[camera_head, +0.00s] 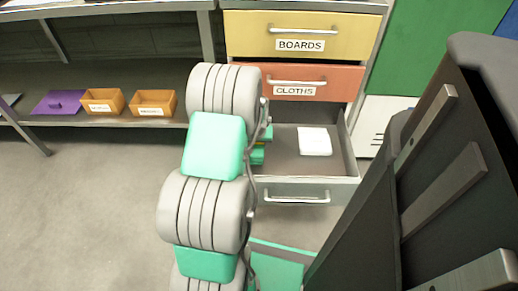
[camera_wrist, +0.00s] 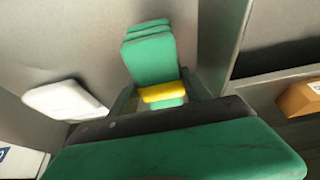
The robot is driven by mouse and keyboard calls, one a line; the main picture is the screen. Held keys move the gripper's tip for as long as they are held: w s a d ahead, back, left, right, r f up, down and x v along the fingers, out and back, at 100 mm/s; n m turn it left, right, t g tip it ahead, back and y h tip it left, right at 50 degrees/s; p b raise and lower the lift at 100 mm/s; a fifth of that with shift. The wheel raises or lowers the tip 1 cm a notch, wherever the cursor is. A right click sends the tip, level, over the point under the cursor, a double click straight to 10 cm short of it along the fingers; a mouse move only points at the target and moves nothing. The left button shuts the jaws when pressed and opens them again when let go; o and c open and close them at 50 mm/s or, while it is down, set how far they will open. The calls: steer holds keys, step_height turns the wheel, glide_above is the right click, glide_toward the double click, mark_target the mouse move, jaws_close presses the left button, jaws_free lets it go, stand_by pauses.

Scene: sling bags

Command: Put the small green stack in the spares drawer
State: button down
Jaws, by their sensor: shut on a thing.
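The small green stack (camera_wrist: 150,58), several layers with a yellow piece at its near end, is between my gripper's fingers (camera_wrist: 160,92) in the wrist view. My gripper is shut on it. In the head view my arm hides most of the gripper; a bit of the green stack (camera_head: 257,157) shows at the left side of the open grey drawer (camera_head: 345,168). I cannot tell whether it touches the drawer floor. The drawer's label is not readable. A white block (camera_head: 315,141) lies in this drawer and also shows in the wrist view (camera_wrist: 62,100).
Above the open drawer are the shut yellow BOARDS drawer (camera_head: 300,33) and red CLOTHS drawer (camera_head: 310,84). At left, a low shelf holds two orange bins (camera_head: 153,103) and a purple item (camera_head: 60,103). The drawer's middle, left of the white block, looks clear.

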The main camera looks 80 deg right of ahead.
steer(key=shift+f, duration=0.85)
steer(key=shift+f, duration=0.2)
steer(key=shift+c, duration=2.4)
jaws_free()
